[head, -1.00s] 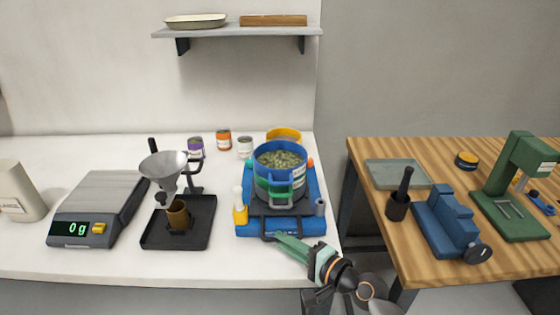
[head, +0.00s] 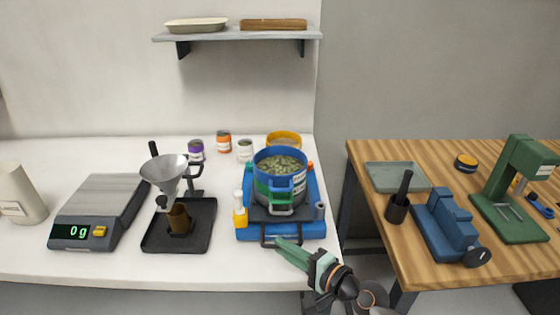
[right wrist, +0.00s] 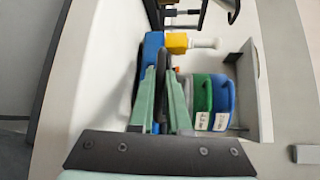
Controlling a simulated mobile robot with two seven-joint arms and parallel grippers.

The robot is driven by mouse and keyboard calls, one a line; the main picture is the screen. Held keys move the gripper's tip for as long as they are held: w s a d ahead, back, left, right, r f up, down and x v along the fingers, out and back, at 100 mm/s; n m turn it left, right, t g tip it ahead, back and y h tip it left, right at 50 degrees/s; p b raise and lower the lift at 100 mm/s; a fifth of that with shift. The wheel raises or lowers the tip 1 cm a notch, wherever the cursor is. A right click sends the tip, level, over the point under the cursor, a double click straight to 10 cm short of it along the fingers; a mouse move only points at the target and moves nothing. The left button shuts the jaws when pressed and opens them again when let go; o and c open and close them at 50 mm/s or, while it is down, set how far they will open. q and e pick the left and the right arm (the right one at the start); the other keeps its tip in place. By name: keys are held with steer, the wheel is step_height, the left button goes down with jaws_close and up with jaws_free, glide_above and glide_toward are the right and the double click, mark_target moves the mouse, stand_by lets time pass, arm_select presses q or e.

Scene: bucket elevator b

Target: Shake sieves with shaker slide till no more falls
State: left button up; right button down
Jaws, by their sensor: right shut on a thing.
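The stack of sieves (head: 262,186), with blue and green rings, stands on the shaker slide. Greenish-grey pieces lie in the open top sieve. The shaker has a blue base (head: 310,228) and a black front handle (head: 265,238). My right gripper (head: 281,243) is at the front of the shaker, shut on this handle. In the right wrist view the green fingers (right wrist: 164,100) stand on both sides of the dark bar, with the sieves (right wrist: 212,102) beside them. What lies in the lower sieves is hidden. My left gripper is not in view.
A scale (head: 100,205) reading 0 g and a funnel (head: 164,170) on a black stand are left of the shaker. Several cans and a yellow bowl (head: 284,137) are behind. A gap separates the white bench from the wooden table (head: 415,262).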

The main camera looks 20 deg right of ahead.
steer(key=shift+s+a+f, duration=0.1)
steer(key=shift+s+a, duration=0.05)
steer(key=shift+s, duration=0.45)
steer(key=shift+w, duration=0.1)
steer(key=shift+w+d+b, duration=0.15)
steer(key=shift+w+d, duration=0.05)
steer(key=shift+w, duration=0.5)
steer(key=shift+w+d+b, duration=0.15)
steer(key=shift+w+d, duration=0.1)
steer(key=shift+w, duration=0.45)
steer(key=shift+w+d+b, duration=0.15)
steer(key=shift+w+d, duration=0.05)
steer(key=shift+w, duration=0.5)
steer(key=shift+c, duration=1)
jaws_free()
steer(key=shift+v, duration=3.5)
